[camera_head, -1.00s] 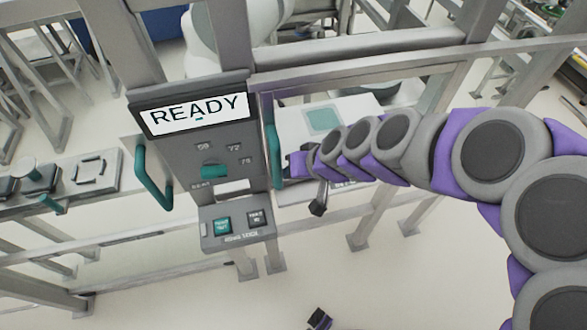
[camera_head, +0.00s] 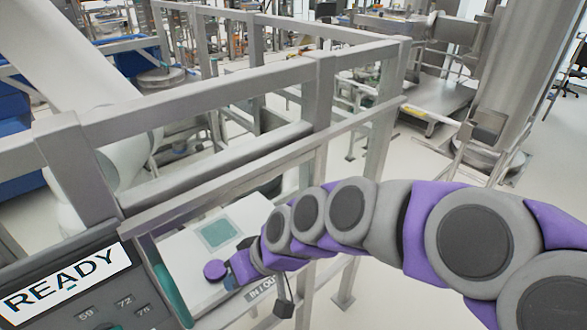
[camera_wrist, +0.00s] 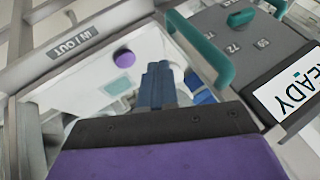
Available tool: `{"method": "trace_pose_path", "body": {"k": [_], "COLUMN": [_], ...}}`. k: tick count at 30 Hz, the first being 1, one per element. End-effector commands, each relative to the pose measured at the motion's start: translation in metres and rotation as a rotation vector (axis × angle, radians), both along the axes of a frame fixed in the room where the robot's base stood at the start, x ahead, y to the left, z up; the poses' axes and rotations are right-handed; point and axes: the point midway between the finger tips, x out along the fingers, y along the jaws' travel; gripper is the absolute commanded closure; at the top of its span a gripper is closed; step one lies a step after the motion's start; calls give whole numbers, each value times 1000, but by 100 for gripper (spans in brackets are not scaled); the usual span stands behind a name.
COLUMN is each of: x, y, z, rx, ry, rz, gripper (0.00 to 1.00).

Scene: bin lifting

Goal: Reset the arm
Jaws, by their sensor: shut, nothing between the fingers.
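My arm reaches in from the right in the head view, purple and grey, bent over toward the control station. My gripper (camera_wrist: 158,80) shows in the wrist view with its dark blue fingers together and nothing between them. In the head view the arm's end (camera_head: 243,262) is over the white panel, and its fingertips are hard to make out there. The white panel (camera_head: 185,245) has a teal square and lies beyond the fingers. A purple round knob (camera_wrist: 125,58) sits on it, apart from the fingers in the wrist picture.
A grey console (camera_head: 100,318) with a "READY" display (camera_head: 66,284) stands at lower left. A teal handle (camera_wrist: 205,50) is close beside my fingers in the wrist view. Metal rails (camera_head: 250,165) frame the panel. Open floor (camera_head: 385,265) lies to the right.

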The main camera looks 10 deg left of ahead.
Motion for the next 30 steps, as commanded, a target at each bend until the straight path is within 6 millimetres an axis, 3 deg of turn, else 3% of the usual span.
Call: {"method": "trace_pose_path", "body": {"k": [5, 8, 15, 18, 21, 25, 30], "x": [-1, -8, -51, -78, -107, -136, -148], "y": [-24, -63, -199, -251, -290, -319, -331], "z": [-1, -6, -28, -35, -40, -44, -45], "rx": [-36, -114, -395, -504, -592, -664, -692], "ry": [6, 25, 139, 206, 273, 342, 368], "rz": [-30, -86, -353, -491, -616, -728, -779], "gripper": [100, 100, 100, 100, 100, 100, 100]}}
